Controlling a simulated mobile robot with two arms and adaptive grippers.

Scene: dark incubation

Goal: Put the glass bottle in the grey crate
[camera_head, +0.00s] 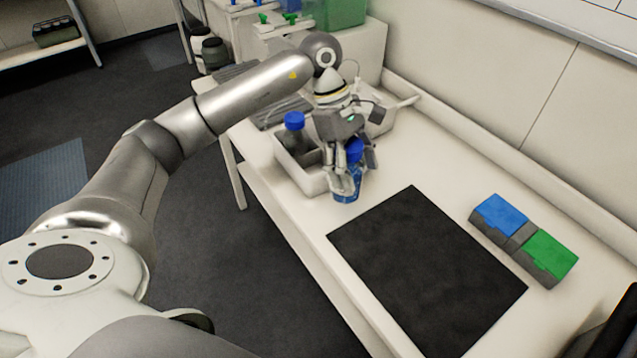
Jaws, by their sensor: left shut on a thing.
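The grey crate (312,184) looks pale and stands at the far end of the white table. My left gripper (347,172) points down at the crate's near right side and is shut on a glass bottle (346,196) with a blue cap and a blue lower part. The fingers hide much of the bottle. It looks upright and overlaps the crate's near end in the picture; I cannot tell its exact height. A second blue-capped bottle (294,122), dark-bodied, stands inside the crate on the left. My right gripper does not show.
A black mat (428,270) lies on the table in front of the crate. A box with a blue half (500,214) and a green half (548,257) sits to its right. A wall runs along the right. A green bin (340,12) stands behind.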

